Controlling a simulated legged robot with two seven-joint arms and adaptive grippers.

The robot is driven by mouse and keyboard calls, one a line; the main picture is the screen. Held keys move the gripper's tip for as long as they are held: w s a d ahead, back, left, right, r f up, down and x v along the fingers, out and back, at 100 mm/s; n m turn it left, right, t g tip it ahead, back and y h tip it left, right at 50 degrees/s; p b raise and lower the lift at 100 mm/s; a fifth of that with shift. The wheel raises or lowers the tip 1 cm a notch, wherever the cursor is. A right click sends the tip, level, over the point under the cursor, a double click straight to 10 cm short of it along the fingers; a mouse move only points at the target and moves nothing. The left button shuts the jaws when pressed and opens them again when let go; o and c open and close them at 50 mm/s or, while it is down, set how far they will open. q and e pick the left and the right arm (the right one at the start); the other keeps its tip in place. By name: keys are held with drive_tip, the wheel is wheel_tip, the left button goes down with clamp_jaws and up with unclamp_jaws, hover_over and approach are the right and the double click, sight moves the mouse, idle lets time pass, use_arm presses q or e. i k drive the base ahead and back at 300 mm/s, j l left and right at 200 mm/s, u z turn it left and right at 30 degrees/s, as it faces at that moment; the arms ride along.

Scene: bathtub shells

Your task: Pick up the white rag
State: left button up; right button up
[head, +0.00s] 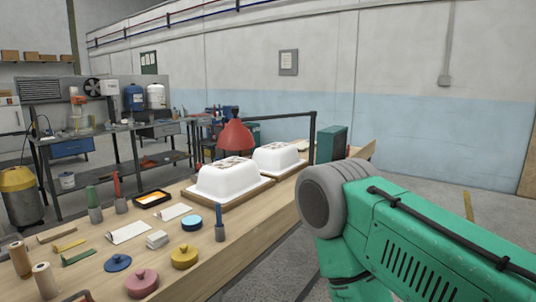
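A small folded white cloth (157,239), which looks like the white rag, lies on the wooden workbench (245,241). It sits between a flat white sheet (129,232) and a yellow lidded pot (184,257). A second flat white sheet (172,212) lies farther back. Nothing touches the rag from above. My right arm comes in large from the right, showing a green link and a grey joint beside the bench's right edge. Its gripper is out of the picture. My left gripper does not show either.
Around the rag stand a blue round tin (191,223), a blue lid (117,263), a pink pot (142,283) and an upright grey-handled tool (220,224). Two white tub shells (233,180) rest on wooden boards farther back. Bare bench lies right of the pots.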

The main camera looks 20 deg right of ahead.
sight(155, 240)
drive_tip(key=i+l, duration=0.15)
drive_tip(key=l, duration=0.2)
drive_tip(key=i+l+u, duration=0.15)
drive_tip(key=l, duration=0.25)
drive_tip(key=i+l, duration=0.15)
drive_tip(key=l, duration=0.2)
drive_tip(key=u, duration=0.05)
